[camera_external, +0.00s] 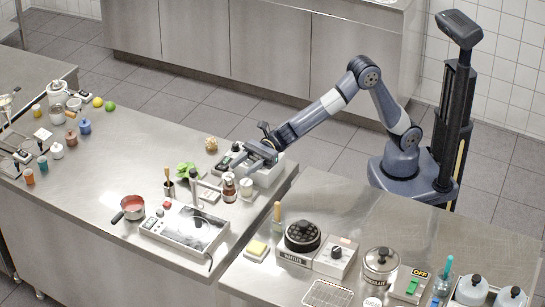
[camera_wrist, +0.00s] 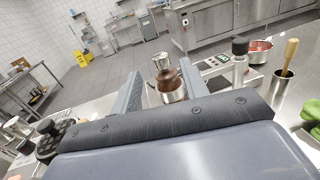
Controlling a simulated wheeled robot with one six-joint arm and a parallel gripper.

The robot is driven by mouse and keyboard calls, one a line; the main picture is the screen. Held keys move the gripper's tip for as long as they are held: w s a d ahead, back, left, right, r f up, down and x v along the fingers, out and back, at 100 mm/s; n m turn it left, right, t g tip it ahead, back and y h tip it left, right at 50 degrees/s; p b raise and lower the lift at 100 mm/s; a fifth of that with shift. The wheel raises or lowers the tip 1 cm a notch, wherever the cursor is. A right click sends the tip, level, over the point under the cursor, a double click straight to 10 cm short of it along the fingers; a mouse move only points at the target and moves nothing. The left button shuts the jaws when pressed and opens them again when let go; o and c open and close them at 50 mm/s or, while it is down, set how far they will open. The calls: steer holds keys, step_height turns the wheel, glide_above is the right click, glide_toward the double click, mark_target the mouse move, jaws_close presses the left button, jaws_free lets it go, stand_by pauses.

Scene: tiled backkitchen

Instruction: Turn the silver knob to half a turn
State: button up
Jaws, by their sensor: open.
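I cannot make out a silver knob for certain in either view. A white box with a black knob (camera_external: 337,252) stands on the right counter. My gripper (camera_external: 253,162) is over the far right corner of the left counter, above a pale box (camera_external: 268,176) that it partly hides. In the wrist view my gripper (camera_wrist: 162,85) has its two grey fingers wide apart. A brown-topped metallic container (camera_wrist: 172,90) appears between the fingers, beyond the palm; I see no contact with it.
A brown bottle (camera_external: 229,188), a pale jar (camera_external: 246,188) and green leaves (camera_external: 185,170) stand near my gripper. A waffle maker (camera_external: 302,237) stands on the right counter.

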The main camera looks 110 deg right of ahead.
mark_target(231, 177)
steer(key=p+x, duration=0.2)
steer(key=x, duration=0.5)
steer(key=shift+w+a, duration=0.15)
steer(key=shift+w, duration=0.05)
steer(key=shift+c, duration=0.4)
jaws_close()
steer(key=shift+f+b, duration=0.15)
steer(key=shift+b, duration=0.65)
